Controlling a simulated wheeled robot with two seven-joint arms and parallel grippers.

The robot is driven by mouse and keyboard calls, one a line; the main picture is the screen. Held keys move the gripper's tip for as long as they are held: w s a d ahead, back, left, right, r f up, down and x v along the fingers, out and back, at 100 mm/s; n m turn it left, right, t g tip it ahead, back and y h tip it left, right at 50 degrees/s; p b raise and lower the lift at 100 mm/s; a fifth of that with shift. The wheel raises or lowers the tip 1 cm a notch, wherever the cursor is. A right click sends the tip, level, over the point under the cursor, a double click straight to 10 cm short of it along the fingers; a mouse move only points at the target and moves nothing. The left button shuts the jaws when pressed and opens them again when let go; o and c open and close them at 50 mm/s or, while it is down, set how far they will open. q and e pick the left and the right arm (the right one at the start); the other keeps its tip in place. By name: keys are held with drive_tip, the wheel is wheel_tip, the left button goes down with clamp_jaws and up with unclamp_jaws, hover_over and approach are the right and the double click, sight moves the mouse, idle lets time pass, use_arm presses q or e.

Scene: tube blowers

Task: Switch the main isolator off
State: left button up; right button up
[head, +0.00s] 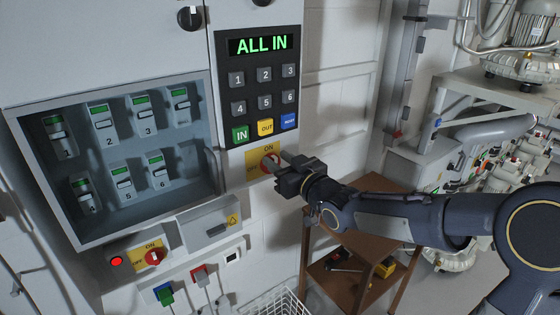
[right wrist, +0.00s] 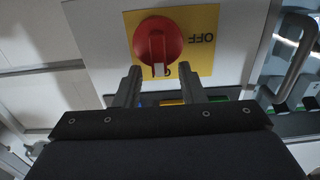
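A red rotary knob (head: 268,163) on a yellow ON/OFF plate sits below the keypad panel. In the right wrist view the red knob (right wrist: 158,43) is upside down, its white mark towards the bottom, where ON is mostly hidden; OFF is at the right. My right gripper (head: 281,169) is in front of this plate. In the wrist view its fingers (right wrist: 158,75) are apart and empty, tips near the knob's lower edge; contact cannot be told. A second red knob (head: 154,257) on a yellow plate is at lower left. My left gripper is out of view.
The keypad panel (head: 249,86) shows ALL IN above the right knob. An open-fronted cabinet (head: 160,200) with several breakers is at left. A brown shelf (head: 345,289) stands below my right arm, and a wire basket (head: 281,303) is at the bottom.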

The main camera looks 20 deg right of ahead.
sight(264, 169)
drive_tip(key=shift+c, duration=0.5)
clamp_jaws()
drive_tip(key=shift+f+b, duration=0.1)
drive_tip(key=shift+b, duration=0.3)
drive_tip(key=n+b, duration=0.4)
drive_tip(key=b, duration=0.1)
drive_tip(key=a+f+n+b, duration=0.1)
drive_tip(key=n+b, duration=0.4)
drive_tip(key=s+a+n+b, duration=0.1)
drive_tip(key=n+b, duration=0.3)
drive_tip(key=b, duration=0.1)
drive_tip(key=shift+a+f+b, duration=0.15)
drive_tip(key=shift+f+b, duration=0.2)
drive_tip(key=shift+b, duration=0.05)
drive_tip(key=shift+f+n+b, duration=0.2)
drive_tip(key=shift+n+b, duration=0.25)
drive_tip(key=shift+n, duration=0.75)
drive_tip(key=shift+f+n+b, duration=0.2)
drive_tip(key=shift+n+b, duration=0.2)
drive_tip(key=shift+n, duration=0.8)
